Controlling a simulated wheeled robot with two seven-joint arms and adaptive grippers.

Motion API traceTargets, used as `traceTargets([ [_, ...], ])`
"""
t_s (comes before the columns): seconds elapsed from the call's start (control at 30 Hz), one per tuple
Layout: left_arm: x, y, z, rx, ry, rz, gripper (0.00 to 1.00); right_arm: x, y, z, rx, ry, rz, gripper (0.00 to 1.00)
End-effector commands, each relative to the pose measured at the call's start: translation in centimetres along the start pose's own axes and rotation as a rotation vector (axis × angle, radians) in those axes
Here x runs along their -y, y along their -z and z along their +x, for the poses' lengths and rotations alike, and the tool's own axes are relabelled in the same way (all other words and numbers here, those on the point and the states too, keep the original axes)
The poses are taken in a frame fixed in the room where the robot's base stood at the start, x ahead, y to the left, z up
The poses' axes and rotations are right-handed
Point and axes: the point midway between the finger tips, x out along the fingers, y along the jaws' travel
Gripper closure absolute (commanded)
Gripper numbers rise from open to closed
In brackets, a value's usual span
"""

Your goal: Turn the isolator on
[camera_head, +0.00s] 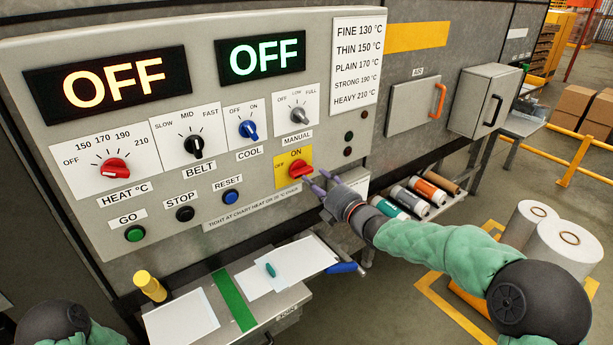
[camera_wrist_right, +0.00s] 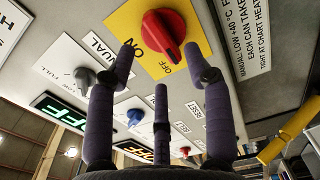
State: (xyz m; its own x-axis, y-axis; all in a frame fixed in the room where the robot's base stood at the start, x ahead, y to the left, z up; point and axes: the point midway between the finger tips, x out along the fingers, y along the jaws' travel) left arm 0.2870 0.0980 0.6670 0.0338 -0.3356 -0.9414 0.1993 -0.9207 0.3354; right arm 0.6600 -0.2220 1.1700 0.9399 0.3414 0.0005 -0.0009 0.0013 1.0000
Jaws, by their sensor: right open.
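The isolator is a red rotary knob (camera_head: 301,170) on a yellow plate marked ON and OFF, low on the right of the control panel. In the right wrist view the red knob (camera_wrist_right: 164,35) shows large, its ridge toward the OFF label. My right gripper (camera_head: 316,182) is open just right of the knob, with its purple fingers reaching toward it. In the wrist view the spread fingers (camera_wrist_right: 165,66) are empty, and the knob lies beyond their tips; I see no contact. Only part of my left arm shows at lower left; its gripper is out of view.
Two displays (camera_head: 121,83) read OFF. Heat (camera_head: 111,170), belt (camera_head: 194,146), cool (camera_head: 249,129) and manual (camera_head: 299,115) dials stand left of and above the isolator. A shelf with papers (camera_head: 183,318) juts out below. A grey cabinet (camera_head: 485,98) stands right.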

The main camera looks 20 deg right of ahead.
Motion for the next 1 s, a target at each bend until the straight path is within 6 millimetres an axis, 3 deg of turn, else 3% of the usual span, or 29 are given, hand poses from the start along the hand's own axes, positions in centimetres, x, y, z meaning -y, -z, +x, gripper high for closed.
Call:
traceTargets([
  [0.1, 0.1, 0.0, 0.2, 0.0, 0.0, 0.0, 0.08, 0.1, 0.1, 2.1, -0.003, 0.001, 0.0, 0.48],
  [0.3, 0.1, 0.0, 0.4, 0.0, 0.0, 0.0, 0.08, 0.1, 0.0, 4.3, -0.001, 0.0, 0.001, 0.48],
  [0.77, 0.2, 0.0, 0.5, 0.0, 0.0, 0.0, 0.08, 0.0, 0.0, 5.3, 0.0, 0.0, 0.002, 0.48],
  [0.93, 0.2, 0.0, 0.5, 0.0, 0.0, 0.0, 0.08, 0.0, 0.0, 5.3, 0.0, 0.001, 0.002, 0.94],
  [0.97, 0.2, 0.0, 0.5, 0.0, 0.0, 0.0, 0.08, 0.0, 0.0, 5.3, 0.0, 0.001, 0.002, 1.0],
  [1.0, 0.2, 0.0, 0.5, 0.0, 0.0, 0.0, 0.08, 0.0, 0.0, 5.3, 0.0, 0.001, 0.002, 1.0],
])
